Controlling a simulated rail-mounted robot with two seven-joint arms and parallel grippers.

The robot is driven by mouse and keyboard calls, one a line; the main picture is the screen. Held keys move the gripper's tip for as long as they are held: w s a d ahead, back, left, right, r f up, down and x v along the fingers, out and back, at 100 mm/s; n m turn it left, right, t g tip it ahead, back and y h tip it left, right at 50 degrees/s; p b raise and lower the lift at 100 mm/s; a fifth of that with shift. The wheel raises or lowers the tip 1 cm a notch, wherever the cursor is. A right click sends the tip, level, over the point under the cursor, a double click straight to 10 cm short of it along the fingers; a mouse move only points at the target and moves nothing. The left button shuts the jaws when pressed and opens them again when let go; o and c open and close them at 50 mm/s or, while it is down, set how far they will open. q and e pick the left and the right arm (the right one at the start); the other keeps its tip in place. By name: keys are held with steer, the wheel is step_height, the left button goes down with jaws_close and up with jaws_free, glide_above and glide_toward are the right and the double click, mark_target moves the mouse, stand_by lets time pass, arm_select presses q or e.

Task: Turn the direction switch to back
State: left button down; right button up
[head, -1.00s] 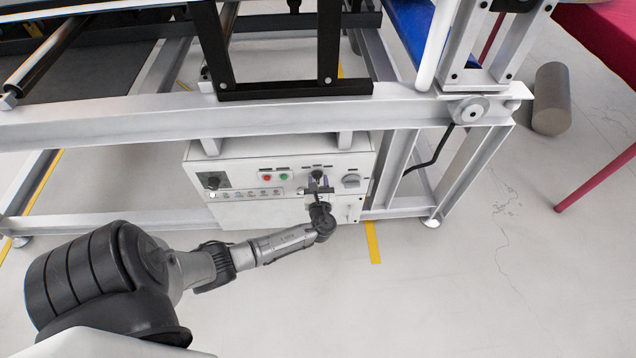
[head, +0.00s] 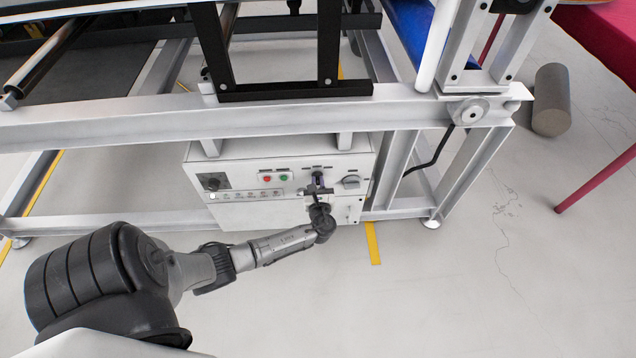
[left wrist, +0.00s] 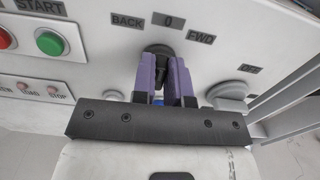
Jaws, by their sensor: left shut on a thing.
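The direction switch (left wrist: 160,50) is a black knob on the white control panel (head: 235,172). In the left wrist view the labels BACK (left wrist: 128,21), 0 (left wrist: 168,19) and FWD (left wrist: 201,38) stand above it. My left gripper (left wrist: 165,65) is shut on the switch, with its purple fingers on either side of the knob. The fingers hide much of the knob, so I cannot tell exactly where it points. In the head view the left gripper (head: 317,180) is at the switch. My right gripper is not in view.
A red button (left wrist: 5,38) and a green START button (left wrist: 51,42) sit left of the switch. A grey rotary knob (left wrist: 230,93) marked OFF is close on the right. Steel frame beams (head: 130,120) run above the panel. The floor in front is clear.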

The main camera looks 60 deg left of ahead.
arm_select(q)
steer(key=n, duration=0.2)
steer(key=shift+s+n, duration=0.1)
steer(key=shift+n, duration=0.3)
steer(key=shift+n+b, duration=0.4)
steer(key=shift+n, duration=0.8)
steer(key=n+b, duration=0.1)
steer(key=n, duration=0.2)
steer(key=shift+s+a+f, duration=0.1)
steer(key=shift+s, duration=0.05)
steer(key=shift+n, duration=0.3)
steer(key=c, duration=1.1)
jaws_free()
steer(key=shift+c, duration=0.2)
